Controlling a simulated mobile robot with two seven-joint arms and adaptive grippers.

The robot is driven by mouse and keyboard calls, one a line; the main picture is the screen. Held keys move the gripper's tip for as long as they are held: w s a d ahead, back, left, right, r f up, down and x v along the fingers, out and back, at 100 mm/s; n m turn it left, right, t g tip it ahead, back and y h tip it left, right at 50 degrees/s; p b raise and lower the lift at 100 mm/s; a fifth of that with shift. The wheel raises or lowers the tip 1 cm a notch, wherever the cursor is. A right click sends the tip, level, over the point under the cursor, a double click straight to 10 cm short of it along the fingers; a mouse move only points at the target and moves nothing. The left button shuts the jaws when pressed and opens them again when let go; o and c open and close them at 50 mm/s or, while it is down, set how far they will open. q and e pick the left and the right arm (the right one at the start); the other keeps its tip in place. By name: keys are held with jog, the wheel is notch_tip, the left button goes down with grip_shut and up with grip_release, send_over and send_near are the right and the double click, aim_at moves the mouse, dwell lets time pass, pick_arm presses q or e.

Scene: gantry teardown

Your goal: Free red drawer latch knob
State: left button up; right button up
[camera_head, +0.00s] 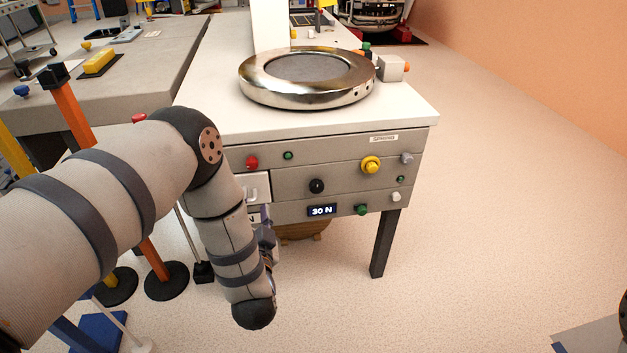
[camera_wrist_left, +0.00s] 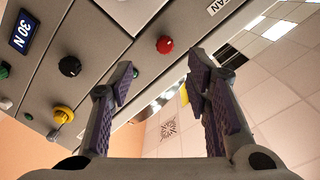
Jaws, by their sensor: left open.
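The red knob (camera_head: 251,162) sits on the left part of the grey drawer front (camera_head: 330,160) under the white top. It also shows in the left wrist view (camera_wrist_left: 165,44), beyond the space between my fingertips. My left gripper (camera_wrist_left: 162,82) is open, with purple-padded fingers apart and nothing between them. In the head view it is mostly hidden behind my left arm; only a bit of purple (camera_head: 268,236) shows, below the red knob. My fingers look clear of the knob, but the exact gap cannot be told. My right gripper is not in view.
Near the red knob are a small green knob (camera_head: 288,155), a black knob (camera_head: 317,186), a yellow knob (camera_head: 370,165) and a "30 N" display (camera_head: 321,210). A shiny metal ring (camera_head: 300,98) stands on the top. Orange post (camera_head: 75,125) stands left.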

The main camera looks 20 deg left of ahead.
aim_at(252, 167)
pick_arm(q)
jog(key=x, duration=0.4)
jog(key=b+x, duration=0.1)
jog(key=x, duration=0.3)
jog(key=r+x, duration=0.1)
jog(key=x, duration=0.3)
jog(key=shift+w+a+r, duration=0.1)
jog(key=shift+w+a, duration=0.1)
jog(key=shift+w, duration=0.15)
grip_shut()
